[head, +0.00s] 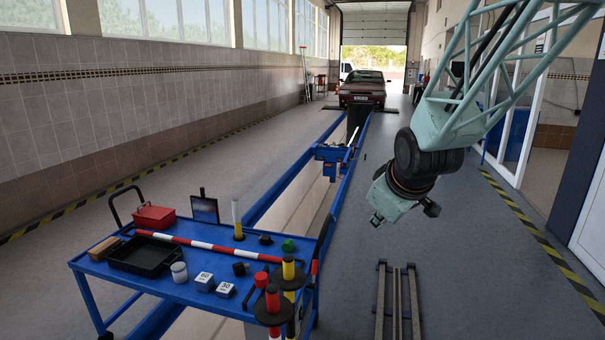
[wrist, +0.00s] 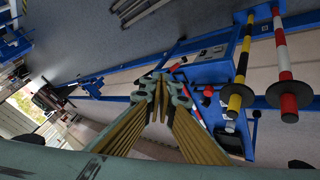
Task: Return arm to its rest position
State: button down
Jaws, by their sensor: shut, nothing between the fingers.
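My arm hangs from the upper right in the head view, with its teal lattice link and dark wrist joint. My gripper (head: 377,219) points down and to the left above the open grey floor, to the right of the blue trolley and clear of it. In the wrist view the gripper's fingers (wrist: 161,82) come together at the tips and hold nothing. The blue sliding jack (head: 332,153) sits across the blue rails of the pit, farther away and to the left of my gripper.
A blue trolley (head: 178,290) at front left carries a red box (head: 154,217), a black tray (head: 142,257), a striped bar (head: 190,243) and upright striped posts. Metal rails (head: 397,300) lie on the floor below. A car (head: 362,90) stands far back. Floor around my gripper is clear.

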jog(key=s+r+m+g, duration=0.2)
jog(key=s+r+m, duration=0.1)
jog(key=s, duration=1.9)
jog(key=s+d+r+m+g, duration=0.1)
jog(key=s+r+m, duration=0.3)
jog(key=s, duration=1.9)
jog(key=shift+s+r+m+g, duration=0.2)
jog(key=shift+r+m+g, duration=0.05)
jog(key=shift+m+g, duration=0.35)
